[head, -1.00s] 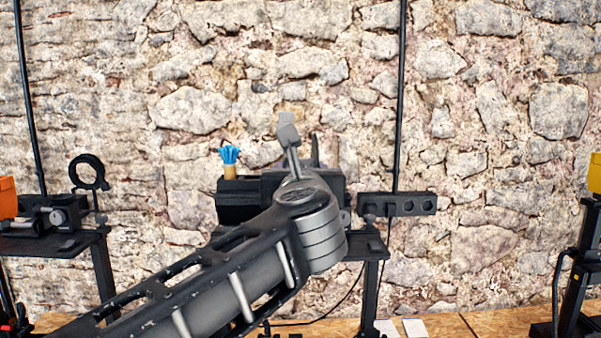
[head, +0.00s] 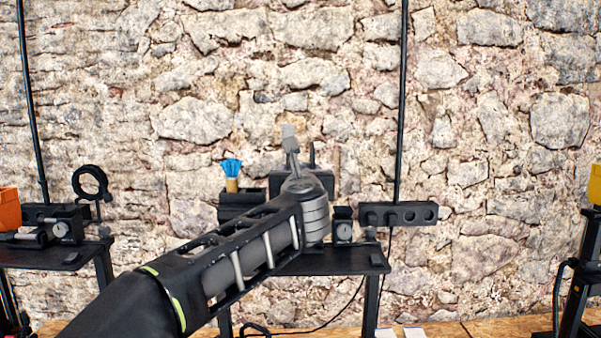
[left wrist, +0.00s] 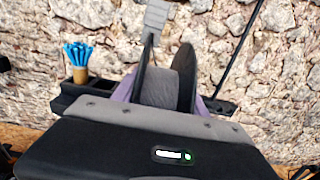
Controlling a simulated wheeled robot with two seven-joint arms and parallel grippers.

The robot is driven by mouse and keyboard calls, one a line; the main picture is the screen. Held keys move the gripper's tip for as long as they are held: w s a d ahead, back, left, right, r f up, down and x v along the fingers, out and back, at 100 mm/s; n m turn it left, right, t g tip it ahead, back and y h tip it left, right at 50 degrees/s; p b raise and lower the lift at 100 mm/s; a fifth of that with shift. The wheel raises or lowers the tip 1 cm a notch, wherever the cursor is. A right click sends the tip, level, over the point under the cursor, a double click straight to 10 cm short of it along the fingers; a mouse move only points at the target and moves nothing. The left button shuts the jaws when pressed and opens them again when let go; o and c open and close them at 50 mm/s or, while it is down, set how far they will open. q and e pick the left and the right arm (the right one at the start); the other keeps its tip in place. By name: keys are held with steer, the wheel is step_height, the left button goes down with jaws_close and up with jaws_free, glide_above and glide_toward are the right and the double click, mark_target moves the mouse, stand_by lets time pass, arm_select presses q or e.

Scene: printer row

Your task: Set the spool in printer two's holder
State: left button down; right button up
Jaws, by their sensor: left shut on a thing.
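The spool (left wrist: 165,88) has black flanges and a grey winding, and it stands upright in the left wrist view. My left gripper (left wrist: 165,100) is shut on it, with a purple side part on each side. In the head view my own forearm and wrist hide most of the gripper and spool. The middle station, a black stand (head: 345,262), lies behind my wrist. A light grey upright part (head: 289,138) rises above my wrist and also shows in the left wrist view (left wrist: 157,17). I cannot tell whether the spool touches any holder. My right gripper is out of view.
A cup of blue sticks (head: 231,172) stands left of my wrist. A small box with a dial (head: 344,230) and a black bar with round holes (head: 398,214) are to the right. Another station (head: 55,252) with a black ring is at left. A stone wall closes the back.

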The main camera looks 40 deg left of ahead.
arm_select(q)
steer(key=p+x, duration=0.1)
steer(key=x, duration=0.4)
steer(key=shift+p, duration=0.3)
steer(key=shift+w+a+f+b, duration=0.15)
steer(key=shift+f+b, duration=0.25)
steer(key=shift+w+a+f+b, duration=0.1)
steer(key=shift+f+b, duration=0.25)
steer(key=shift+f, duration=0.05)
steer(key=shift+f+b, duration=0.55)
steer(key=shift+b, duration=0.05)
steer(key=c, duration=0.8)
jaws_free()
steer(key=shift+s, duration=0.1)
steer(key=shift+o, duration=1.4)
steer(key=shift+f, duration=0.15)
